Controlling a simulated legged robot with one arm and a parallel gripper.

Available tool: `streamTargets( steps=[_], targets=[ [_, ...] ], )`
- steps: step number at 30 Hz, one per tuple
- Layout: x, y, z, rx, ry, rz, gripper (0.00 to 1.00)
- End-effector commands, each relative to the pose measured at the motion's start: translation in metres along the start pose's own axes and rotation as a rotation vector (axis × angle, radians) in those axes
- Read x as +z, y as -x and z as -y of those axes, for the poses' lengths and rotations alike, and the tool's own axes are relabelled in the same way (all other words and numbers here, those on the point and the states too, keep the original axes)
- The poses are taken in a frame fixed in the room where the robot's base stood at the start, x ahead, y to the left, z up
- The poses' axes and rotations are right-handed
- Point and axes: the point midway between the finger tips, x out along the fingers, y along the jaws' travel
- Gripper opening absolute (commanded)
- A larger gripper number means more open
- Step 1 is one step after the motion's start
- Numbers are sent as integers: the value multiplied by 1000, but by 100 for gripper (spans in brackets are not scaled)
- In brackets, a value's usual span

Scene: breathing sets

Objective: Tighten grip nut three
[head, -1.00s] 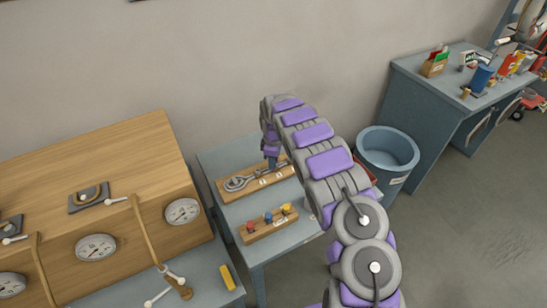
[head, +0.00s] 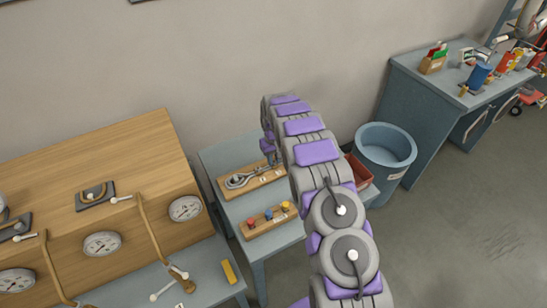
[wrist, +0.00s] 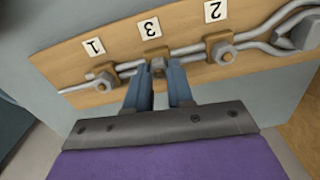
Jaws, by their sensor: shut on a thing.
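The wooden board (head: 228,192) lies on the small grey table; it also shows in the wrist view (wrist: 60,60). It carries metal rods and nuts beside labels 1, 3 and 2. Grip nut three (wrist: 158,68) is in the middle of the wrist view, below the label 3 (wrist: 149,29). My gripper (wrist: 159,72) has its two blue-grey fingers on either side of this nut, shut on it. The nut by label 1 (wrist: 103,81) is to the left, and the nut by label 2 (wrist: 223,53) is to the right. In the head view my arm partly hides the board's right end.
A wooden block with red, blue and yellow pegs (head: 262,225) lies in front of the board. A blue-grey bin (head: 385,155) and a red box (head: 358,172) are right of the table. A wooden cabinet with gauges (head: 95,180) stands left.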

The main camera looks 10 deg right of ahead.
Motion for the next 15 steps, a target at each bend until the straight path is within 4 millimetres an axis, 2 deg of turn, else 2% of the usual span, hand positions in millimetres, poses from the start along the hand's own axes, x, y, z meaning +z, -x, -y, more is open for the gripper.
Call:
streamTargets(
  steps=[15],
  targets=[
    [-4,3,-2,0,-488,-12,0]
  ],
)
